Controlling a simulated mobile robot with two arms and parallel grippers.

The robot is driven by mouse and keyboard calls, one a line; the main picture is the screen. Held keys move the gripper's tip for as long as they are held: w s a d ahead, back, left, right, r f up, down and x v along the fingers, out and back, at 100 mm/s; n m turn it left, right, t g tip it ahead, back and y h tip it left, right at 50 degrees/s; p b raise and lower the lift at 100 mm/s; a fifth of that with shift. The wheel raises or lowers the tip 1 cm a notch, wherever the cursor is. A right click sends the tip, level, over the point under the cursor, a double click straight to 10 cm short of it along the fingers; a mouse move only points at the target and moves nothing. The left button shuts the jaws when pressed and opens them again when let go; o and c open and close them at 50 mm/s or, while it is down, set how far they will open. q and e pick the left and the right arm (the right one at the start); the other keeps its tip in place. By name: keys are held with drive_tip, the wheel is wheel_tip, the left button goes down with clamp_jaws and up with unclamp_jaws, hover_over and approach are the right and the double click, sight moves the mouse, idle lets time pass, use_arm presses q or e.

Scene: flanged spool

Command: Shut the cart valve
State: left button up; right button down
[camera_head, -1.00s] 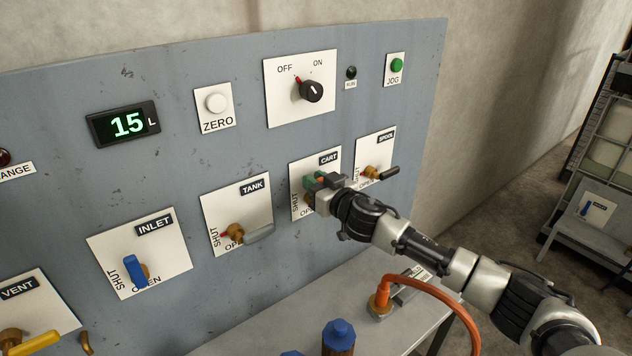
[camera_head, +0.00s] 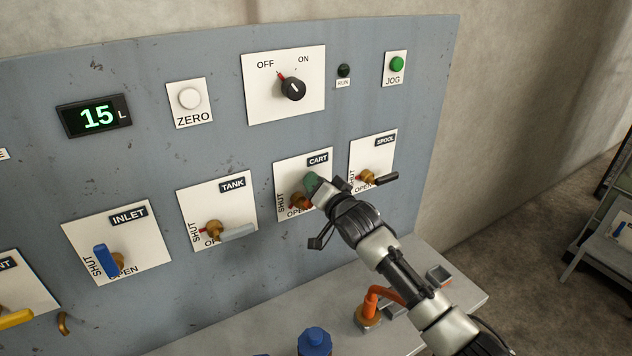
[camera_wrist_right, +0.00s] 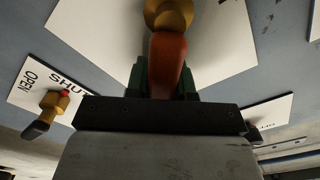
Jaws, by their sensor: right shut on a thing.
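The CART valve sits on a white plate (camera_head: 288,180) on the grey panel, with SHUT lettered at the left and OPEN at the bottom. Its brass hub (camera_head: 297,200) shows beside my right gripper (camera_head: 314,184), whose green fingertips are at the plate. In the right wrist view its orange-red handle (camera_wrist_right: 168,55) runs from the brass hub (camera_wrist_right: 168,13) in between the green fingers, which are shut on it. In the head view the gripper covers most of the handle, so its exact angle is hard to tell. My left gripper is out of view.
The SPOOL valve (camera_head: 384,179) is close at the right, and the TANK valve (camera_head: 236,231) at the left. The INLET valve has a blue handle (camera_head: 106,260). The display (camera_head: 95,116) reads 15 L.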

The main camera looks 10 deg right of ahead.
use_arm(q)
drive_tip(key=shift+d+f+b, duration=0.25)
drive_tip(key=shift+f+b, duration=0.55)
use_arm(e)
drive_tip(key=shift+w+d+f+m, duration=0.1)
drive_tip(key=shift+d+f+m, duration=0.2)
drive_tip(key=shift+f+m, duration=0.85)
drive_tip(key=shift+w+d+f+m, duration=0.15)
drive_tip(key=shift+d+f+m, duration=0.2)
drive_tip(key=shift+m, duration=1.7)
drive_tip(key=shift+w+d+f+m, duration=0.1)
drive_tip(key=shift+d+f+m, duration=0.4)
drive_tip(key=shift+m, duration=1.1)
drive_tip(key=shift+a+f, duration=0.2)
drive_tip(key=shift+a, duration=0.05)
drive_tip(key=c, duration=1)
unclamp_jaws()
drive_tip(key=shift+o, duration=0.2)
drive_tip(key=shift+s, duration=0.1)
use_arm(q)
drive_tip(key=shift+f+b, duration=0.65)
use_arm(e)
drive_tip(key=v, duration=1)
drive_tip(key=shift+s+d, duration=0.2)
drive_tip(key=shift+s, duration=0.1)
